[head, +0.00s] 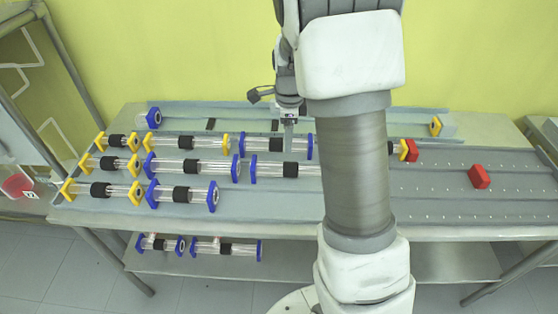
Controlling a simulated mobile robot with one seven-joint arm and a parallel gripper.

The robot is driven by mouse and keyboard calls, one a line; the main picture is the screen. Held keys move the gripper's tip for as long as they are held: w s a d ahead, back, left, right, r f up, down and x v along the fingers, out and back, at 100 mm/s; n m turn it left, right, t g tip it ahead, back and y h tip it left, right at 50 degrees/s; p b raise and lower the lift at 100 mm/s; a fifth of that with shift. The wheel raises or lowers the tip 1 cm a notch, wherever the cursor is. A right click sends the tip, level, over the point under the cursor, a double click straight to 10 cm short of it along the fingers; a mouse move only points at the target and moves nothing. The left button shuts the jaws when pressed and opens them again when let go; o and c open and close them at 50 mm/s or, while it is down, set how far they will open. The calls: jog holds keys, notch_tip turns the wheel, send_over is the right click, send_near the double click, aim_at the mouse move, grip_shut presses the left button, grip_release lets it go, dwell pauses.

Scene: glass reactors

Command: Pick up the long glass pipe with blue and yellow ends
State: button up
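The long glass pipe lies along the back of the table, its clear tube hard to see. Its blue end (153,118) is at the left and its yellow end (436,127) at the right. Two dark bands show along that back line. My gripper (289,122) is over the middle of this back line, just behind the row of shorter pipes. My arm hides part of the pipe right of the gripper. The fingers are too small to tell whether they are open or touch the pipe.
Several shorter glass pipes with blue or yellow ends, such as one blue-ended pipe (276,146), lie in rows in front. Two red blocks, one (479,176) at the right, sit on the table (430,205). More pipes (226,248) lie on the lower shelf.

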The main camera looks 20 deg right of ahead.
aim_at(286, 165)
jog(key=f, duration=0.3)
jog(key=w+f, duration=0.1)
jog(key=f, duration=0.7)
jog(key=shift+w+d+b, duration=0.3)
jog(key=shift+b, duration=0.1)
jog(key=shift+w+f, duration=0.15)
jog(key=shift+f, duration=0.8)
jog(key=shift+w+f, duration=0.2)
jog(key=shift+f, duration=0.8)
jog(key=shift+w+f, duration=0.15)
jog(key=shift+f, duration=0.8)
grip_shut()
